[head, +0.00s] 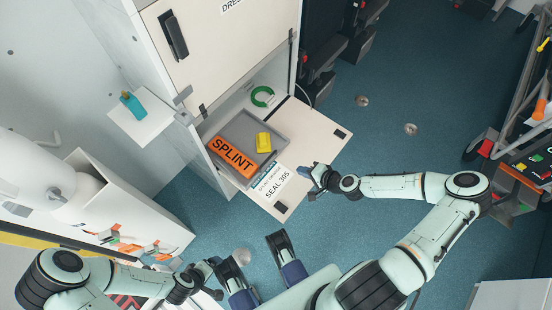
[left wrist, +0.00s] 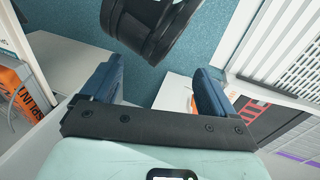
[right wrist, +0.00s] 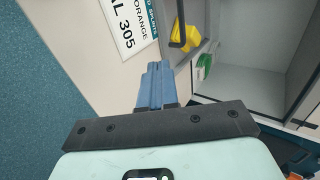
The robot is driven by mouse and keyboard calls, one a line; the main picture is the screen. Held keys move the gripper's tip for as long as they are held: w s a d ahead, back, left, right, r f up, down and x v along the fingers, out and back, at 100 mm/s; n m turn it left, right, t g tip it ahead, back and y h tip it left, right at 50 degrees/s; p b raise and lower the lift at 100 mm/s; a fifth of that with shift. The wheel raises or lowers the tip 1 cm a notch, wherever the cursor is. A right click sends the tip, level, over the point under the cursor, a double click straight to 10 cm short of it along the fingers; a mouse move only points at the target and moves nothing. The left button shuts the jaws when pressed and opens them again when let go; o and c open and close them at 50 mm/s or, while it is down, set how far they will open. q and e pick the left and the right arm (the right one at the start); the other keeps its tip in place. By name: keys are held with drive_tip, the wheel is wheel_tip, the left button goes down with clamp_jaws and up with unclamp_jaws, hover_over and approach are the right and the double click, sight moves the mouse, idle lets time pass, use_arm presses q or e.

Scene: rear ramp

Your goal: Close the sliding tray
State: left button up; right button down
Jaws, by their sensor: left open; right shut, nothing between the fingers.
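The grey sliding tray (head: 278,133) sticks out of the open cabinet compartment, over a lowered white flap (head: 315,130). It holds an orange SPLINT pack (head: 231,157) and a yellow item (head: 263,142); the yellow item also shows in the right wrist view (right wrist: 186,36). A label reading SEAL 305 (head: 274,187) is on the flap. My right gripper (head: 315,172) is shut and empty near the flap's outer edge, apart from the tray in the head view. My left gripper (head: 214,276) is open and empty, low and left; its fingers show in the left wrist view (left wrist: 155,88).
A green ring (head: 262,96) lies inside the compartment behind the tray. A small shelf with a teal bottle (head: 131,103) is on the left wall. A white drawer unit (head: 130,205) stands at lower left.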

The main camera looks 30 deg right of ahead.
drive_tip(key=b+x, duration=0.3)
drive_tip(key=x, duration=0.6)
drive_tip(key=shift+s+a, duration=0.1)
drive_tip(key=shift+w+a+r, duration=0.1)
drive_tip(key=shift+w+a, duration=0.1)
drive_tip(key=shift+w, duration=0.4)
drive_tip(key=shift+w+a+r, duration=0.1)
drive_tip(key=shift+w+a, duration=0.15)
drive_tip(key=shift+w, duration=0.35)
use_arm(q)
drive_tip(key=w+a+f+t+y, duration=0.1)
drive_tip(key=w+a+f, duration=0.2)
drive_tip(key=f, duration=0.1)
drive_tip(key=shift+w+f+b, duration=0.25)
drive_tip(key=shift+f+b, duration=0.05)
drive_tip(key=shift+f, duration=0.1)
use_arm(e)
drive_tip(key=shift+w+a+r, duration=0.15)
drive_tip(key=shift+w+a, duration=0.1)
drive_tip(key=shift+w, duration=0.5)
use_arm(q)
drive_tip(key=shift+d, duration=0.1)
